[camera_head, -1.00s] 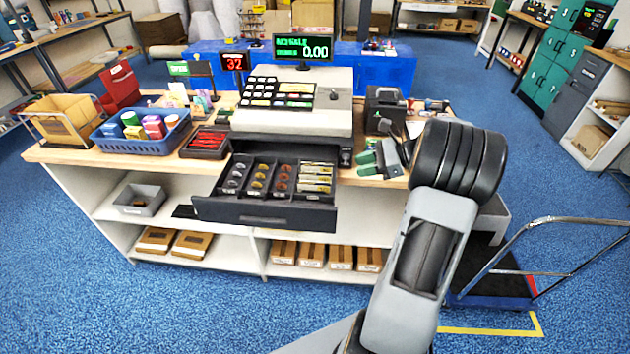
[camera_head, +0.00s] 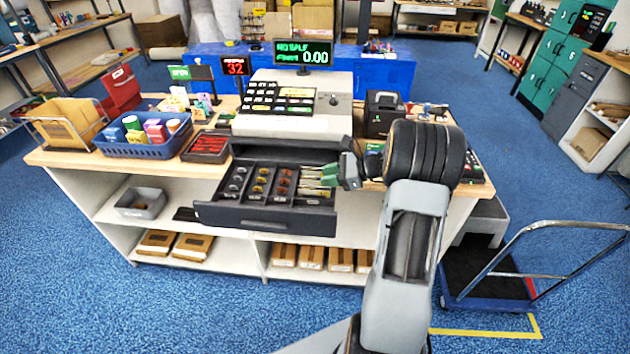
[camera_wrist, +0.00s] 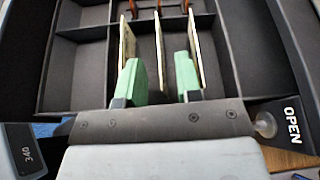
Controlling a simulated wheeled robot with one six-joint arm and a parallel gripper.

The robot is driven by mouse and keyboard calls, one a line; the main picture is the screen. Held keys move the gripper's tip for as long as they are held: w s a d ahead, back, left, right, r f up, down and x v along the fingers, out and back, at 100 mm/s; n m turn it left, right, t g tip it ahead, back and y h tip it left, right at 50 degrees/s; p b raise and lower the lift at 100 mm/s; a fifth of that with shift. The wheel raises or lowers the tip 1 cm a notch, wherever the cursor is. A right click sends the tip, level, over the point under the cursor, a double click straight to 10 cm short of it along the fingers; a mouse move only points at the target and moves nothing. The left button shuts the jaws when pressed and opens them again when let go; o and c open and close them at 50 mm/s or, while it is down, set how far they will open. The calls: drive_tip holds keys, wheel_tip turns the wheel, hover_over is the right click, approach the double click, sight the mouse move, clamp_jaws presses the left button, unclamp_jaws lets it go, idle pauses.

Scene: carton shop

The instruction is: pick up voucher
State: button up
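The open cash drawer (camera_head: 262,215) juts from the counter, with coins in its left compartments and thin cream slips, seemingly the vouchers, at its right. In the wrist view several slips stand on edge. One middle slip (camera_wrist: 159,45) lies between the lines of my two green fingers. A left slip (camera_wrist: 127,45) and a right slip (camera_wrist: 194,50) stand close by the fingertips. My gripper (camera_wrist: 160,75) is open, its fingers spread and reaching into the drawer; it also shows in the head view (camera_head: 328,176). I cannot tell whether the fingers touch a slip.
The cash register (camera_head: 292,122) stands behind the drawer. A blue basket (camera_head: 150,150) and a dark red tray (camera_head: 207,146) are to the left. A black printer (camera_head: 384,113) stands at the right. Dark compartment walls (camera_wrist: 76,75) border the slips.

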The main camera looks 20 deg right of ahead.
sight(316, 182)
drive_tip(key=shift+x, duration=1.15)
clamp_jaws()
